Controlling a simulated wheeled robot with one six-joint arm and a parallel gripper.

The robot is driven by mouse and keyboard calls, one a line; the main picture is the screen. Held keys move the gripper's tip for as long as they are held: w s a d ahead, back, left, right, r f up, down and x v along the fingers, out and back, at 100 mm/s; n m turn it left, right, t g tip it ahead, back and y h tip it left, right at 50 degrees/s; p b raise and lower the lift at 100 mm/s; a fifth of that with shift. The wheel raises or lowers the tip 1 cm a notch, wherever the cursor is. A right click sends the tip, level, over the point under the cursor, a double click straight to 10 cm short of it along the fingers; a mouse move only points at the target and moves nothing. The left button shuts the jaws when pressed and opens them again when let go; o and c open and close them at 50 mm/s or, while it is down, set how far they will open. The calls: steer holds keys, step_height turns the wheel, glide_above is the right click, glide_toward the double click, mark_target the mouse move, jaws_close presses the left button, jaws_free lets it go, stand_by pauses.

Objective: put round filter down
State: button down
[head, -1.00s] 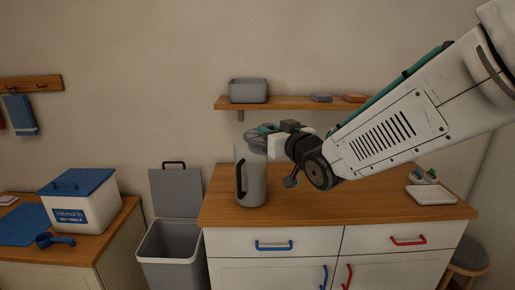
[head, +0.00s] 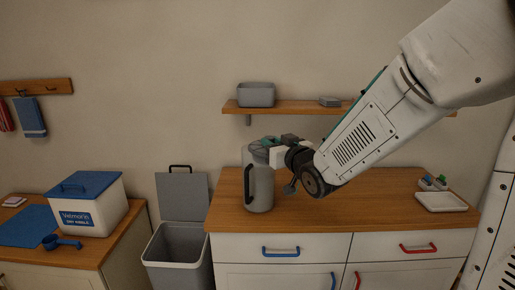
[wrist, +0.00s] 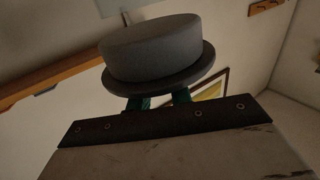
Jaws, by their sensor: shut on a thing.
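The round filter (wrist: 155,52) is a dull grey disc with a wider flange, large in the wrist view. My gripper (wrist: 158,102) is shut on it, its teal fingers showing just below the flange. In the head view my gripper (head: 268,143) is at the top of a tall grey canister (head: 262,190) with a black handle, which stands on the wooden counter. The filter is small and partly hidden there, and I cannot tell whether it touches the canister.
The wooden counter (head: 340,212) is clear in front, with a white tray (head: 440,202) at right. A shelf (head: 290,108) with a grey bin (head: 257,94) hangs above. An open waste bin (head: 178,248) and a blue-lidded box (head: 88,203) stand left.

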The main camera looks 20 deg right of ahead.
steer(key=w+f, duration=0.4)
steer(key=w, duration=0.7)
steer(key=shift+w, duration=0.2)
steer(key=shift+d+f, duration=0.1)
steer(key=shift+f, duration=0.05)
steer(key=shift+f, duration=0.15)
steer(key=c, duration=1.3)
jaws_free()
steer(key=shift+o, duration=0.2)
steer(key=s, duration=0.2)
steer(key=s+d, duration=0.1)
steer(key=s, duration=0.2)
steer(key=s+d, duration=0.1)
steer(key=s, duration=0.1)
steer(key=shift+s, duration=0.3)
